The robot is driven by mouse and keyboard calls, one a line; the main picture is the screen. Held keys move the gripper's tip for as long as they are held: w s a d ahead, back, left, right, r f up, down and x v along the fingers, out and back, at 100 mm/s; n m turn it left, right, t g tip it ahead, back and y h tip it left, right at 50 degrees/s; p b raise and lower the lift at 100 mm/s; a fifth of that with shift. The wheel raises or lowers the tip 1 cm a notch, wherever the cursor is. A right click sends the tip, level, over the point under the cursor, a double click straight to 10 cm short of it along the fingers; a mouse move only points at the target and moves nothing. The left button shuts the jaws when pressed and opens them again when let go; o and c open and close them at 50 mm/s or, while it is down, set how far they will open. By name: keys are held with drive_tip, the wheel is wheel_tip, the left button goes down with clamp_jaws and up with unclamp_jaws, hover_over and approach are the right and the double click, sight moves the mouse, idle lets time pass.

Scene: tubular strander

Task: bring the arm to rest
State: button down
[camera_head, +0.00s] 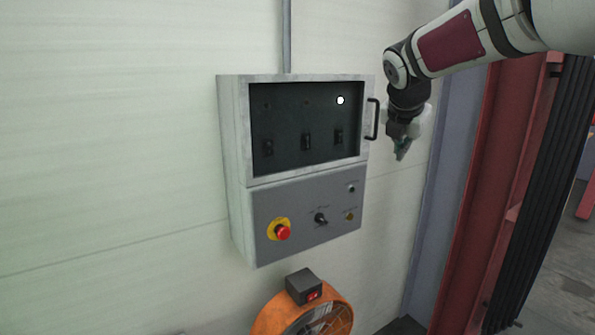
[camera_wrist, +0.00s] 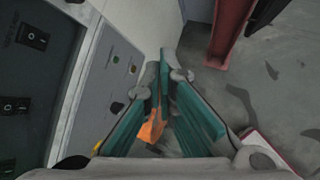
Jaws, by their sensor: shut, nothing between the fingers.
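My arm reaches in from the upper right in the head view. My gripper (camera_head: 402,152) points down, just right of the control box (camera_head: 235,170) and its black door handle (camera_head: 373,119), apart from both. In the wrist view my gripper's teal-padded fingers (camera_wrist: 166,62) are shut and empty. The box's grey lower panel (camera_wrist: 112,80) lies to their left there. The head view shows a red emergency button (camera_head: 283,232) on a yellow ring, a black selector knob (camera_head: 320,219), several dark switches behind the window and one lit white lamp (camera_head: 340,100).
An orange round machine (camera_head: 268,322) with a black switch box (camera_head: 303,285) stands below; orange also shows between my fingers in the wrist view (camera_wrist: 152,130). A red steel column (camera_head: 490,190) stands right. The pale wall (camera_head: 110,130) left of the box is clear.

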drive_tip(key=s+a+f+m+y, duration=0.1)
drive_tip(key=s+a+f+m, duration=0.1)
drive_tip(key=s+m, duration=0.7)
drive_tip(key=s+a+f+m+g+y, duration=0.1)
drive_tip(key=s+f+m, duration=0.3)
drive_tip(key=s, duration=1.2)
drive_tip(key=s+a+f+m+g+y, duration=0.1)
drive_tip(key=s+a+f+m, duration=0.2)
drive_tip(key=s+m, duration=1)
drive_tip(key=shift+f+m, duration=0.3)
drive_tip(key=shift+f, duration=0.15)
drive_tip(key=shift+a, duration=0.1)
